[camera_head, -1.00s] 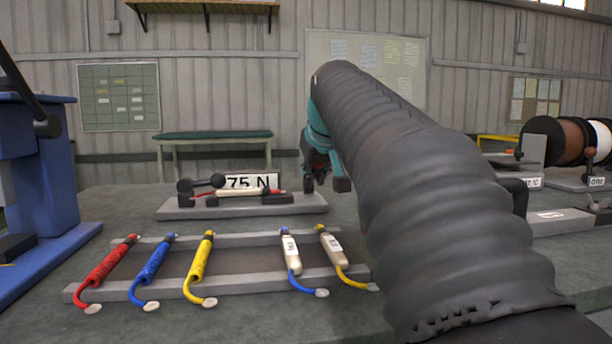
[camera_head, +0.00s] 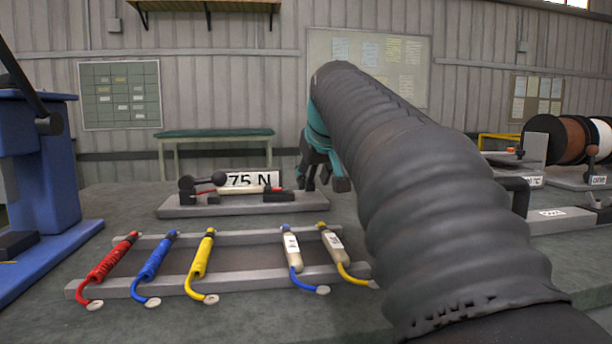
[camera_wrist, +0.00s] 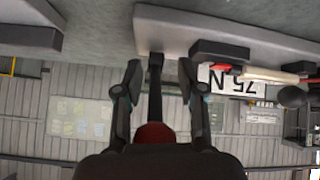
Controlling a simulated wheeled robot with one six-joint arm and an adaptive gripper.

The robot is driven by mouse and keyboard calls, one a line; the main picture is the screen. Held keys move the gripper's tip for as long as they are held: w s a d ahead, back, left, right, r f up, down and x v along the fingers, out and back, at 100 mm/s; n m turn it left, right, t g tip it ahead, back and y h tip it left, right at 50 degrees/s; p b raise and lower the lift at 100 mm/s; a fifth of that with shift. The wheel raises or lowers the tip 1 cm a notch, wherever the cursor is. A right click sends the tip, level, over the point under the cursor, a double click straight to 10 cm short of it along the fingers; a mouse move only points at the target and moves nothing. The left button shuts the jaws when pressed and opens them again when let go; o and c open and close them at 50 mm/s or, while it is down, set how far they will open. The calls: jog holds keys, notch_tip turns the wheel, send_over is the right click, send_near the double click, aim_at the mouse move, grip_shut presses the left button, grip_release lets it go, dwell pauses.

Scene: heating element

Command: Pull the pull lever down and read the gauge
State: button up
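The pull fixture (camera_head: 243,205) is a grey base on the bench with a white plate reading 75 N (camera_head: 262,180). A cream cylinder with a red end lies across it. In the wrist view, upside down, a dark upright lever (camera_wrist: 155,90) with a red knob (camera_wrist: 154,133) stands at the fixture's end. My gripper (camera_wrist: 158,68) is open, one finger on each side of the lever, with gaps between. In the head view my gripper (camera_head: 325,185) is at the fixture's right end and hides the lever.
A grey rack (camera_head: 235,280) with red, blue and yellow coiled leads and two cream-bodied parts lies in front. A blue press (camera_head: 40,185) stands left. Wire spools (camera_head: 568,138) and other grey stations are at the right. My arm covers the centre right.

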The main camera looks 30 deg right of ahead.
jog(key=f+p+v, duration=0.1)
jog(key=p+v, duration=0.5)
jog(key=v, duration=1)
jog(key=shift+s+a, duration=0.25)
jog(key=shift+s, duration=0.15)
dwell(0.9)
dwell(0.4)
jog(key=v, duration=1.2)
jog(key=shift+s+a+r, duration=0.1)
jog(key=shift+r, duration=0.05)
